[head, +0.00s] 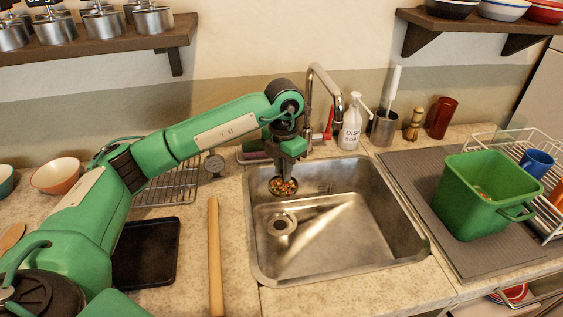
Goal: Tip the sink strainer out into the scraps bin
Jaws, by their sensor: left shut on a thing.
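The sink strainer (283,193) is a small round metal cup filled with bits of orange, green and pale scraps. My left gripper (287,167) is shut on it and points down, holding it level above the left back part of the sink (345,207). The drain opening (283,224) shows below it in the sink floor. The scraps bin (472,203) is a green open bucket with a side handle, standing on the grey mat to the right of the sink. A few bits show inside it. My right gripper is not in view.
A chrome faucet (327,85) rises behind the sink, close to my left gripper. A soap bottle (351,122), a utensil pot (383,129) and a red cup (442,118) line the back. A dish rack (530,150) with cups stands behind the bin. A rolling pin (214,257) lies left of the sink.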

